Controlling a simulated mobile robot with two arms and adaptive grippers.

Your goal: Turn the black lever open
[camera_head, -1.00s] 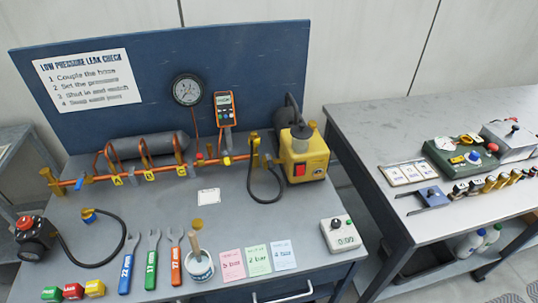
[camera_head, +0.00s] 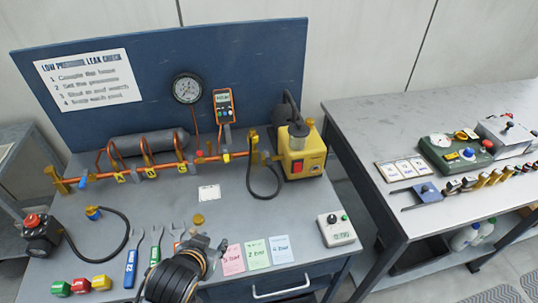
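The copper pipe (camera_head: 150,172) runs along the back of the workbench, with small valves and fittings on it. A blue lever (camera_head: 82,183) sits near its left end. At its right end, brass fittings (camera_head: 254,142) meet a black hose (camera_head: 266,190). I cannot clearly make out a black lever; small dark parts by the right-end fittings are too small to tell. My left gripper (camera_head: 212,248) is low at the front of the bench, in front of the pipe and apart from it. Its fingers are too small and overlapped to read. My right gripper is not in view.
A yellow pump (camera_head: 300,155) stands right of the pipe. A gauge (camera_head: 187,88) and orange meter (camera_head: 224,105) are on the blue board. Wrenches (camera_head: 131,268), coloured cards (camera_head: 256,253) and a grey box (camera_head: 336,230) lie in front. The right table (camera_head: 400,120) holds more parts.

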